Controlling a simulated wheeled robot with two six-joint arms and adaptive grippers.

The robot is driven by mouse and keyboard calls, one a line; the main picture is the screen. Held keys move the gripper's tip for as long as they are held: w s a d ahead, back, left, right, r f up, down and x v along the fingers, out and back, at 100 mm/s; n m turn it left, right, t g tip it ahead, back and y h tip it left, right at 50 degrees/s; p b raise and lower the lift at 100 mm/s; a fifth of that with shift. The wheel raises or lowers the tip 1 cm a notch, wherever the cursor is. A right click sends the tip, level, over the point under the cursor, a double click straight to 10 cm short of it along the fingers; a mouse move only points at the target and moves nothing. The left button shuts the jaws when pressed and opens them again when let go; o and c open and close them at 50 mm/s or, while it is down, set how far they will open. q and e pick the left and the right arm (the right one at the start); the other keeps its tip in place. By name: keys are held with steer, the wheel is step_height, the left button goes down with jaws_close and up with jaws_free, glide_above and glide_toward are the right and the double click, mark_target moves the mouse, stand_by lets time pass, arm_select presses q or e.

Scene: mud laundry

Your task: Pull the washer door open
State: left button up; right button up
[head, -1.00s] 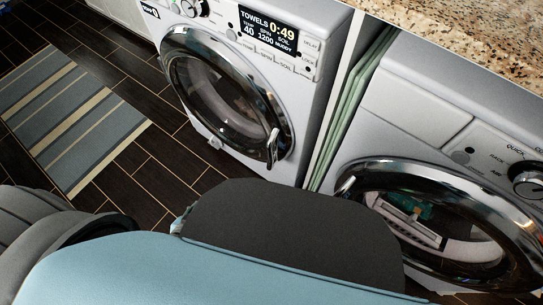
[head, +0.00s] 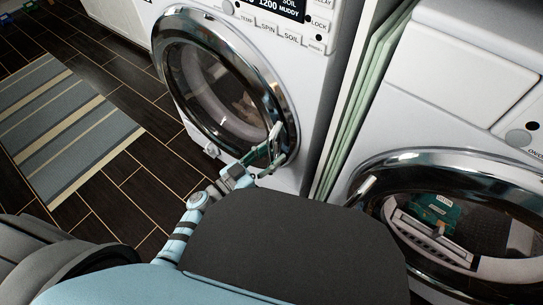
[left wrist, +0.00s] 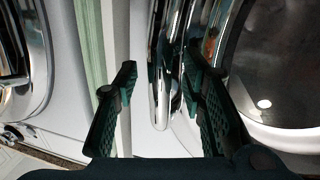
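The washer (head: 300,60) is the left white machine, with spin and soil labels on its panel. Its round chrome-rimmed door (head: 215,85) looks shut. The door's chrome handle (left wrist: 158,100) stands upright at the door's edge in the left wrist view. My left gripper (head: 270,148) is at that handle, on the door's lower right side. In the left wrist view my left gripper (left wrist: 160,72) is open, with one dark green finger on each side of the handle. Gaps show between the fingers and the handle. My right gripper is not in view.
A second white machine with a round chrome door (head: 455,155) stands close on the right. Pale green panels (head: 362,95) fill the narrow gap between the machines. A striped rug (head: 65,125) lies on the dark tiled floor at left.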

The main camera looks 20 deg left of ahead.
arm_select(q)
steer(key=shift+w+d, duration=0.1)
steer(key=shift+w, duration=0.05)
jaws_close()
